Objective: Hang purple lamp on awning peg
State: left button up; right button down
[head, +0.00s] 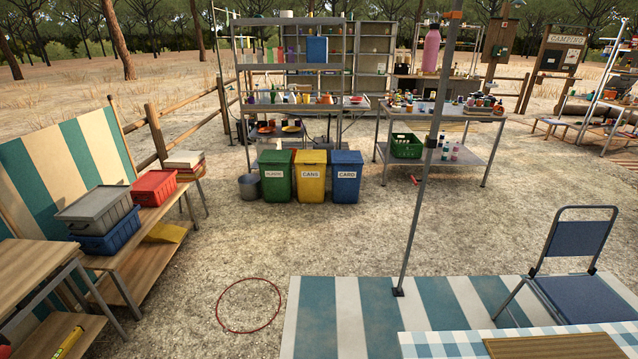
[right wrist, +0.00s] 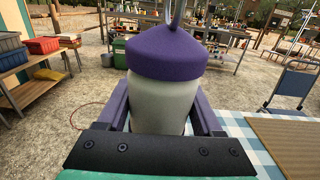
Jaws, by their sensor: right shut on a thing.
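The purple lamp (right wrist: 165,52) fills the middle of the right wrist view. It has a purple domed cap, a pale grey body and a thin metal loop at its top, cut by the frame edge. My right gripper (right wrist: 162,108) is shut on the pale body, one finger on each side, and the lamp looks upright. The lamp's lower end is hidden behind the gripper's dark plate. In the head view a grey awning pole (head: 421,200) stands on the striped mat, with dark and orange fittings on it. Neither gripper shows in the head view.
A checked table (head: 440,345) with a wooden board (head: 552,346) is at the front right, beside a blue folding chair (head: 580,255). A pink bottle (head: 431,50) shows beside the upper pole. Bins (head: 310,176) stand behind. Open sandy ground lies left of the mat (head: 340,300).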

jog(key=shift+w+d, duration=0.1)
jog(key=w+d+f, duration=0.2)
jog(key=w+d, duration=0.8)
jog(key=d, duration=0.3)
jog(key=w+d+r+m+h, duration=0.1)
jog(key=w+d+r+h, duration=0.1)
jog(key=w+d+r, duration=0.7)
jog(key=f+b, duration=0.3)
jog(key=f, duration=0.2)
jog(key=s+f+b, duration=0.1)
jog(key=f+b, duration=0.3)
jog(key=f, duration=0.1)
jog(key=s+f+b, duration=0.1)
jog(key=f+b, duration=0.2)
jog(key=f, duration=0.3)
jog(key=shift+d, duration=0.3)
notch_tip(320, 180, down, 4)
jog(key=b, duration=0.4)
jog(key=shift+f, duration=0.2)
jog(key=shift+r, duration=0.25)
jog(key=shift+f, duration=0.1)
jog(key=shift+c, duration=0.2)
grip_release()
jog(key=shift+s, duration=0.1)
